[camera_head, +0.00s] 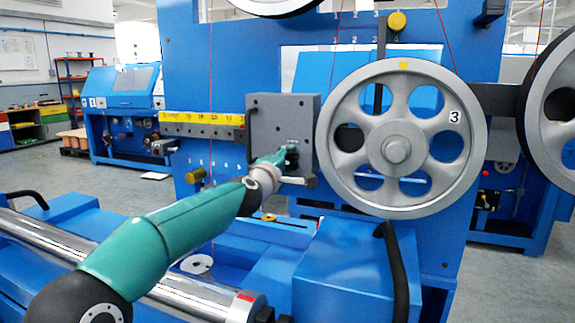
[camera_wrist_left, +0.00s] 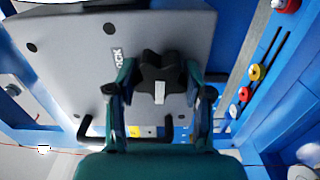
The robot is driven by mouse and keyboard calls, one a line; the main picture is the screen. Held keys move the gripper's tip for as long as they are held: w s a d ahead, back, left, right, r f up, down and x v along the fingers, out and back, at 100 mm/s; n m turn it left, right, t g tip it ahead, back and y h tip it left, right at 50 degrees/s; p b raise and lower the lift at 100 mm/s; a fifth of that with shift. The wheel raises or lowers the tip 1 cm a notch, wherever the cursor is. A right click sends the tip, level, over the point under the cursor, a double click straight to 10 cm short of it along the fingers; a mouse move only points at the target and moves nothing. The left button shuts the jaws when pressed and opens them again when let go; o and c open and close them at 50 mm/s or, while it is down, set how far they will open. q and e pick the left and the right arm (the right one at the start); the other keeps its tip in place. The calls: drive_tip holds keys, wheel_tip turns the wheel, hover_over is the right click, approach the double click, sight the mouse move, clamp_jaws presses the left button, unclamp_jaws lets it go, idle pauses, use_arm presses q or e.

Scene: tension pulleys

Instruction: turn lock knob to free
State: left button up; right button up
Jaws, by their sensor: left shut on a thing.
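The lock knob (camera_wrist_left: 160,72) is a black, star-shaped knob with a white mark, on a grey plate (camera_wrist_left: 70,55) in the left wrist view. Lettering ending in "OCK" is beside it. My left gripper (camera_wrist_left: 159,88) has its teal fingers on either side of the knob and is shut on it. The white mark points toward the bottom of that view. In the head view my left gripper (camera_head: 290,160) is at the grey block (camera_head: 265,115), left of the pulley marked 3 (camera_head: 345,150); the knob is hard to make out there. My right gripper is not in view.
A yellow scale (camera_head: 200,118) runs left from the grey block. Black handle bars (camera_wrist_left: 85,130) stick out near my fingers in the wrist view. Thin red wires hang around the blue frame (camera_head: 225,60). A steel roller (camera_head: 170,290) lies in front.

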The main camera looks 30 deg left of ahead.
use_arm(q)
drive_tip(key=shift+f+n, duration=0.3)
drive_tip(key=shift+f, duration=0.05)
drive_tip(key=o, duration=1.2)
drive_tip(key=shift+c, duration=0.2)
drive_tip(key=shift+r, duration=0.15)
drive_tip(key=shift+s, duration=0.1)
drive_tip(key=v, duration=1.1)
drive_tip(key=shift+s, duration=0.4)
